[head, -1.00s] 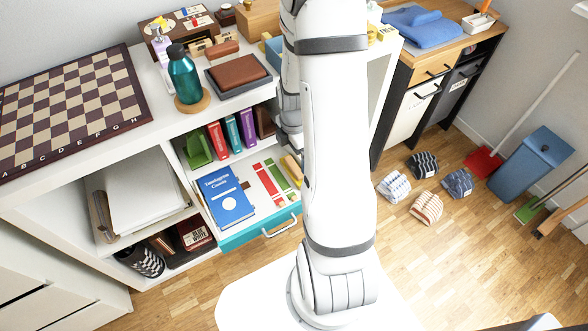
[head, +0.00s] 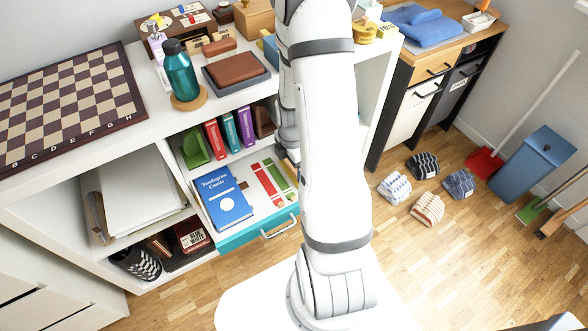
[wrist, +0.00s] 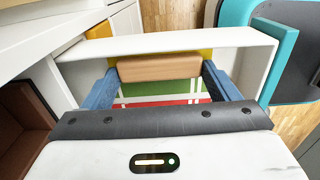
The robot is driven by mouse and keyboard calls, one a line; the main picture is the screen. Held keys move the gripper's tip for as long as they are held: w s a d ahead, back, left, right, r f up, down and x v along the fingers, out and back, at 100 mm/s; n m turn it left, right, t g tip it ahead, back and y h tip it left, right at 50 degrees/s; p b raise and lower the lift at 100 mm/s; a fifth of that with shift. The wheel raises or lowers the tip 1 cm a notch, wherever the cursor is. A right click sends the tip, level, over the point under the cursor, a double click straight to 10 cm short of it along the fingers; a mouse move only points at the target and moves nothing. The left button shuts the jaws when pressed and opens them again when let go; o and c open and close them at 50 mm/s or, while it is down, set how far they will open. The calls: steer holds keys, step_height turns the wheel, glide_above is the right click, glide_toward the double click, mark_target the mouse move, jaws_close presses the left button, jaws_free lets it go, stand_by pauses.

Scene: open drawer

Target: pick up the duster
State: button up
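The duster is probably the tan wooden block (wrist: 160,67) in the wrist view, with a yellow strip along its far side. It lies in the open drawer (head: 262,236), near the far wall. My gripper (wrist: 160,78) points down into the drawer with its blue fingers apart. One finger stands at each end of the block. I cannot tell whether the fingers touch it. In the head view my arm hides the gripper and most of the block.
The white drawer wall (wrist: 170,41) stands just beyond the fingers. Upright books (head: 230,132) stand on the shelf behind. A teal bottle (head: 181,73) stands on the cabinet top.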

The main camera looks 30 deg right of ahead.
steer(key=c, duration=0.5)
